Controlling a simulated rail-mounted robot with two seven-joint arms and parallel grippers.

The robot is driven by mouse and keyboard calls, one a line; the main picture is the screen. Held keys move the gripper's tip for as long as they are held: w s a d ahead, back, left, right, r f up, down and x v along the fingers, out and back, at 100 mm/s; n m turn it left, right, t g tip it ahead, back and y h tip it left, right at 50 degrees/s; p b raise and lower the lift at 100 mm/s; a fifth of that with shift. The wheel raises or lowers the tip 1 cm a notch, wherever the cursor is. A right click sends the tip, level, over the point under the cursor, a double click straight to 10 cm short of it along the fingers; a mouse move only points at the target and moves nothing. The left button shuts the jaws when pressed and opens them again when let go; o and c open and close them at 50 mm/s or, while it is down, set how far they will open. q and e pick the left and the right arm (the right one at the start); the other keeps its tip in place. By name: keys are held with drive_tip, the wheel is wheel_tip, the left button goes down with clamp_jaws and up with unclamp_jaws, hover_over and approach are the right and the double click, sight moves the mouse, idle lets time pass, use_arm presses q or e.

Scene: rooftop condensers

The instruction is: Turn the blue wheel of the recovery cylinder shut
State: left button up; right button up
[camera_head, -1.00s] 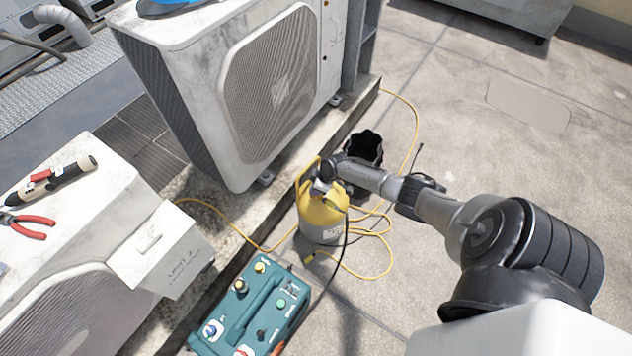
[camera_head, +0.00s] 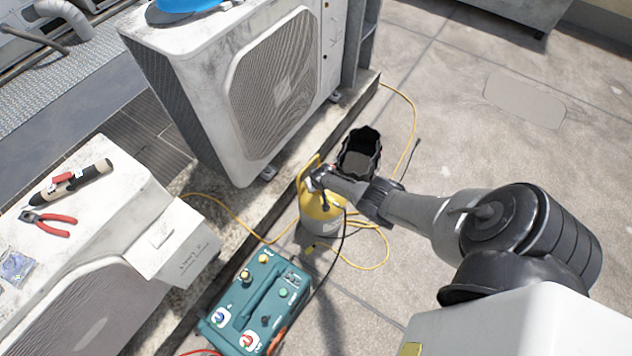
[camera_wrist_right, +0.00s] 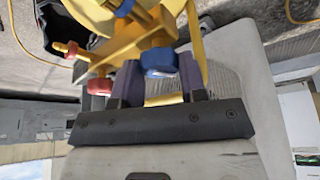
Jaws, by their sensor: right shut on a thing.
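The yellow recovery cylinder (camera_head: 323,211) stands on the roof floor in the head view, its valve top mostly hidden by my right gripper (camera_head: 316,178). In the right wrist view, the blue wheel (camera_wrist_right: 159,62) sits between the two fingers of my right gripper (camera_wrist_right: 158,82), which is shut on it. A red wheel (camera_wrist_right: 100,87) is just outside the left finger in that view, close to it. Yellow guard parts of the cylinder show around the wheels. My left gripper is in neither current view.
A teal recovery machine (camera_head: 262,303) stands in front of the cylinder. A yellow hose (camera_head: 366,267) loops on the floor beside it. A black bucket (camera_head: 374,140) stands behind. Condenser units (camera_head: 205,100) line the left. The floor at right is clear.

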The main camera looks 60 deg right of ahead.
drive_tip(key=shift+w+r+m+h, duration=0.1)
drive_tip(key=shift+m+h, duration=0.2)
drive_tip(key=shift+m, duration=0.7)
drive_tip(key=shift+m+g, duration=0.3)
drive_tip(key=shift+m, duration=0.3)
drive_tip(key=o, duration=0.9)
drive_tip(key=shift+a+r+p, duration=0.2)
drive_tip(key=shift+r+p, duration=0.25)
drive_tip(key=shift+p, duration=0.3)
drive_tip(key=shift+a+p+v, duration=0.2)
drive_tip(key=shift+p+v, duration=6.15)
drive_tip(key=shift+p, duration=0.25)
